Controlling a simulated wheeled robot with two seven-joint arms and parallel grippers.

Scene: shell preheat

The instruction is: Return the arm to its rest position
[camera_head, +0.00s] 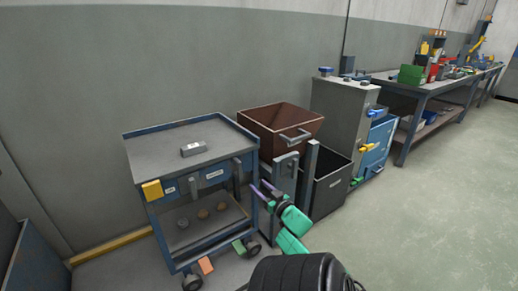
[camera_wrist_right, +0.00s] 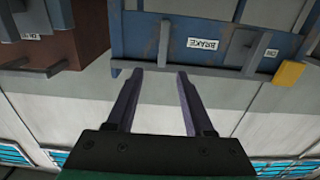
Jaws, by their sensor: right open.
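My right gripper (camera_head: 261,187) has purple fingers and a green wrist. It is in front of the right side of the blue tool cart (camera_head: 190,131) in the head view. In the right wrist view the two fingers of the gripper (camera_wrist_right: 160,74) are spread apart with nothing between them. I cannot tell whether the fingers touch the cart. My left gripper is not in view.
A small grey metal block (camera_head: 193,149) lies on the cart top. Several round brown pieces sit on its lower shelf. A brown bin (camera_head: 281,119) with a handle, a dark open box (camera_head: 333,184) and a grey cabinet (camera_head: 340,109) stand to the right. Open floor (camera_head: 440,200) lies further right.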

